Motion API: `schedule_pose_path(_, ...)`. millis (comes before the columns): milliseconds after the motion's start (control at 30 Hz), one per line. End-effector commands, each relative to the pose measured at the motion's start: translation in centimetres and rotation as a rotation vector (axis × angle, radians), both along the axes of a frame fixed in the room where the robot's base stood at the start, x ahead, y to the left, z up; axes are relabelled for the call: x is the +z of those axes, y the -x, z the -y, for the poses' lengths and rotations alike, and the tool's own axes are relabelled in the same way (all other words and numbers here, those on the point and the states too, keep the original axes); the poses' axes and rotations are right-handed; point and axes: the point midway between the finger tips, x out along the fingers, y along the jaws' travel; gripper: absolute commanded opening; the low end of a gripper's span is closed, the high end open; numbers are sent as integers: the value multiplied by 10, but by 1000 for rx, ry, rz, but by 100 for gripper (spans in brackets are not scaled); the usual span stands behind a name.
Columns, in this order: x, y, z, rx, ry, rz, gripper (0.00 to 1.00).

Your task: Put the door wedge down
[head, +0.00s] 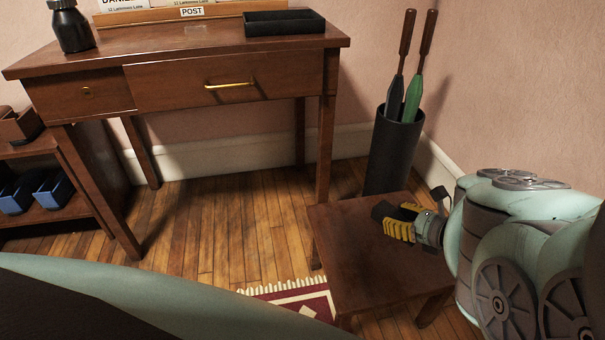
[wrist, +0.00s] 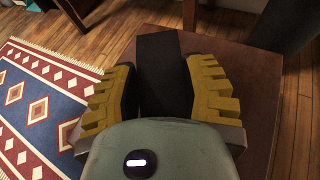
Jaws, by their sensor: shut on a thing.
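My gripper (head: 396,221) is over the top of a small dark wooden table (head: 345,263) at the right of the head view. In the wrist view my gripper (wrist: 161,88) has its yellow ridged fingers closed on both sides of a black door wedge (wrist: 158,62). The wedge also shows as a dark piece at the fingertips in the head view (head: 381,211). It is over the small table's top. I cannot tell whether it touches the surface. Part of the wedge is hidden by the fingers and the gripper body.
A dark umbrella stand (head: 393,155) with two umbrellas stands behind the small table. A wooden desk (head: 200,55) holds a black tray (head: 284,24), a POST rack (head: 190,14) and a dark bottle (head: 71,30). A patterned rug (wrist: 45,105) lies beside the table. The table's front left is bare.

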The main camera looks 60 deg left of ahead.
Motion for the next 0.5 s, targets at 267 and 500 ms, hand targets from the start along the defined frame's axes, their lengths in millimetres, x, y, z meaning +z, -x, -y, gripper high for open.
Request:
schedule_pose_path(267, 34, -26, 14, -43, 0, 7, 7)
schedule_pose_path(500, 117, -87, 57, -157, 1, 9, 7)
